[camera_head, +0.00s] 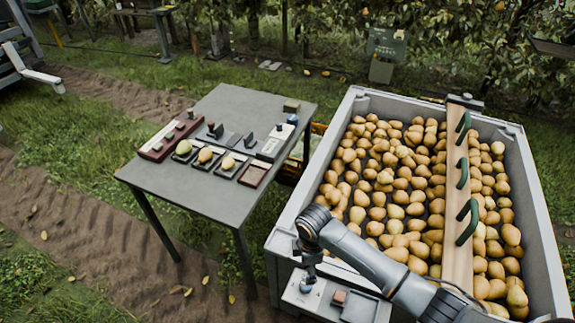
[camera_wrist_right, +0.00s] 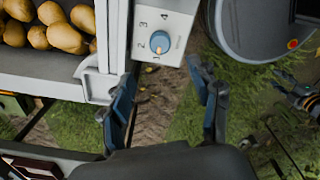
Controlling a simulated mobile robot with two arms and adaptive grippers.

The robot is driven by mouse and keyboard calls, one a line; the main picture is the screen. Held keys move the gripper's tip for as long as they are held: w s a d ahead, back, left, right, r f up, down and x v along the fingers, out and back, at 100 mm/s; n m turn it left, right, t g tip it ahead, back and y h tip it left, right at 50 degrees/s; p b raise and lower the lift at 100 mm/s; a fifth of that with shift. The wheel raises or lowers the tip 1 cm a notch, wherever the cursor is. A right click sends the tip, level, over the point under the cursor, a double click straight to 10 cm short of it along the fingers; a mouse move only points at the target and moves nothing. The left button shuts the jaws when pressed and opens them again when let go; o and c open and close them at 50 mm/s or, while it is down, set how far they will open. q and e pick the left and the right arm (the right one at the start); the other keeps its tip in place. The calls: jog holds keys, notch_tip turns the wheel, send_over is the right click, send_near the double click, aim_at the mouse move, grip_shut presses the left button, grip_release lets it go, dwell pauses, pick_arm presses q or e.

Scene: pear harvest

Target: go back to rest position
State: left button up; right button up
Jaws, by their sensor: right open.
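My right arm comes in from the bottom right in the head view. Its gripper (camera_head: 307,268) points down over the small control panel (camera_head: 293,298) at the crate's near corner. In the right wrist view the right gripper (camera_wrist_right: 165,85) is open, with nothing between its fingers. The blue knob (camera_wrist_right: 160,42) on the panel, among printed numbers, is beyond the fingertips and apart from them. My left gripper is not in the head view. A dark jointed part at the right edge of the wrist view may be it, but is cut off and unclear.
The large grey crate (camera_head: 285,225) is full of pears, with a wooden divider (camera_head: 457,220) bearing green handles. The grey table (camera_head: 222,195) to its left holds several small trays with pears and devices. Grass and soil lie around; trees stand behind.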

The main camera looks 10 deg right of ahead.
jog(key=s+a+r+m+t+y, duration=0.1)
jog(key=s+a+r+m+y, duration=0.15)
jog(key=s+m, duration=0.5)
jog(key=s+d+r+m+t+h, duration=0.2)
jog(key=s+d+r+m+t, duration=0.1)
jog(key=s+d+r+m, duration=0.65)
jog(key=s+f+n+g, duration=0.1)
jog(key=s+f, duration=0.1)
jog(key=f, duration=1.2)
jog(key=s+f+n+g, duration=0.1)
jog(key=s+f, duration=0.1)
jog(key=f, duration=1.2)
jog(key=s+d+f+g, duration=0.1)
jog(key=s+d+f, duration=0.2)
jog(key=s+f, duration=1.2)
jog(key=shift+s+f+n, duration=0.3)
jog(key=shift+s, duration=0.4)
jog(key=shift+h, duration=0.25)
